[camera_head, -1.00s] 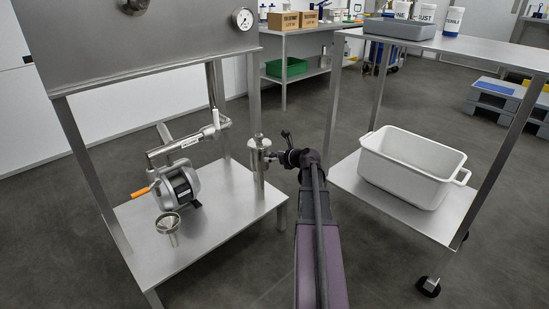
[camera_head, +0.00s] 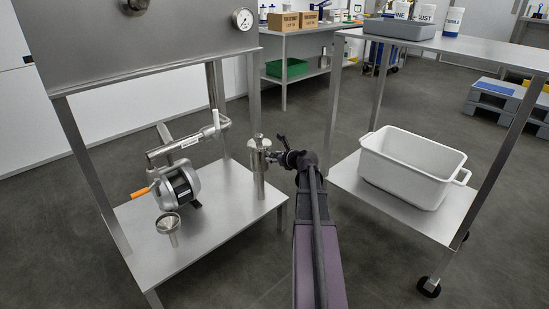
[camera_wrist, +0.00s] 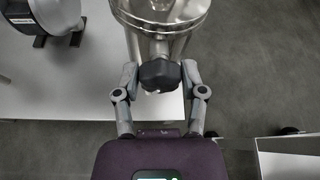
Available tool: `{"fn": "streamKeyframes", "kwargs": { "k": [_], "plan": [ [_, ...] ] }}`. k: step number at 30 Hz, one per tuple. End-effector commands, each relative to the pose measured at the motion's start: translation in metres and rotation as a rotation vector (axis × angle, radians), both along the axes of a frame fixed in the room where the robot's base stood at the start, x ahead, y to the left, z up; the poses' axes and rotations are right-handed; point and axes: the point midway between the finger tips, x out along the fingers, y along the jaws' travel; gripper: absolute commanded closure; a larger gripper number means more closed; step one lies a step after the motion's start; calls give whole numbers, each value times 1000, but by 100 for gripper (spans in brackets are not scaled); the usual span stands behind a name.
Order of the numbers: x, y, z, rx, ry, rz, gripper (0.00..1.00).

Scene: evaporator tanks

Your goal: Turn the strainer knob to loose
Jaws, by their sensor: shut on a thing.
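The strainer (camera_head: 259,163) is an upright steel cylinder at the right edge of the lower steel shelf in the head view. In the wrist view its shiny metal body (camera_wrist: 165,18) is at the top centre. Its dark knob (camera_wrist: 160,75) faces the wrist camera. My gripper (camera_wrist: 160,76) has one finger on each side of the knob and is shut on it. In the head view my gripper (camera_head: 274,157) reaches the strainer from the right, and the knob is hard to make out there.
A pump (camera_head: 178,187) with an orange-handled lever and a small funnel (camera_head: 168,224) stand on the lower shelf (camera_head: 215,225) left of the strainer. A cart holding a white tub (camera_head: 408,168) stands to the right.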

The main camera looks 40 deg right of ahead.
Motion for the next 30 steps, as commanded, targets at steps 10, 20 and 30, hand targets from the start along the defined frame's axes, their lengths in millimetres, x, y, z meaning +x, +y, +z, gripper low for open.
{"fn": "streamKeyframes", "kwargs": {
  "k": [10, 20, 30],
  "plan": [
    [0, 3, -3, -309, -22, 3, 94],
    [0, 3, -4, -615, -48, 1, 94],
    [1, 3, -4, -860, -66, 1, 94]
  ]
}}
